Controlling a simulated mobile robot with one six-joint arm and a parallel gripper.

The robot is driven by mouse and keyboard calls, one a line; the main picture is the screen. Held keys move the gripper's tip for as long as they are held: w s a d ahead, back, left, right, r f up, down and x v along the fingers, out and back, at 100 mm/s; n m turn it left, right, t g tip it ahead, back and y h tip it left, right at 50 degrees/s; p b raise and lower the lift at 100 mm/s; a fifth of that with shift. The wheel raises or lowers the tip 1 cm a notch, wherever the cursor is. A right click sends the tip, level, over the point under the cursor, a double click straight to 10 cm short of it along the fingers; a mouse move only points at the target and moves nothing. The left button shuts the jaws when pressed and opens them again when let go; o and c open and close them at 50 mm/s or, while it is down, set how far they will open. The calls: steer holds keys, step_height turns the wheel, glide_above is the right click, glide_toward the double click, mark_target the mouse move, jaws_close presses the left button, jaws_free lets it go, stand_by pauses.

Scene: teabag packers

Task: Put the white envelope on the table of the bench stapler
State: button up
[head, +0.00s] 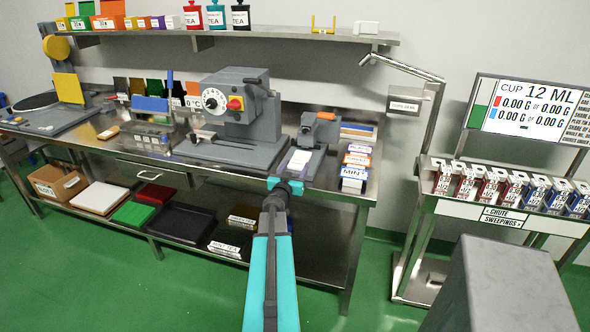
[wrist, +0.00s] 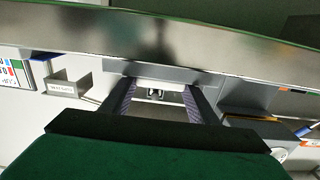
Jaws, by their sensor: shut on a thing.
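The bench stapler (head: 322,128) is a grey block with an orange part on top, near the right end of the steel bench. My gripper (head: 300,160) is in front of it, low over its front part. The gripper is shut on the white envelope (head: 305,160), a small pale flat piece between the fingers. In the wrist view the two fingers (wrist: 156,100) stand on either side of a thin white strip, the envelope (wrist: 160,85), beside a grey bar of the stapler. The stapler's table is mostly hidden by the envelope and gripper; I cannot tell whether the envelope touches it.
A grey machine with a dial (head: 232,112) stands left of the stapler. Stacked labelled packets (head: 354,172) stand close on its right. A shelf (head: 200,37) with tins and boxes runs above. A rack of packets (head: 500,188) stands at the right, past a gap of green floor.

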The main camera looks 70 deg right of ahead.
steer(key=shift+f, duration=0.1)
steer(key=o, duration=1)
steer(key=shift+r+p, duration=0.2)
steer(key=shift+p, duration=0.15)
steer(key=shift+a+f+b, duration=0.1)
steer(key=shift+a+b, duration=0.2)
steer(key=shift+a, duration=0.3)
steer(key=a+p, duration=0.1)
steer(key=a, duration=0.2)
steer(key=a+p, duration=0.1)
steer(key=a, duration=0.3)
steer(key=a+p, duration=0.1)
steer(key=a, duration=0.2)
steer(key=shift+s+a, duration=0.35)
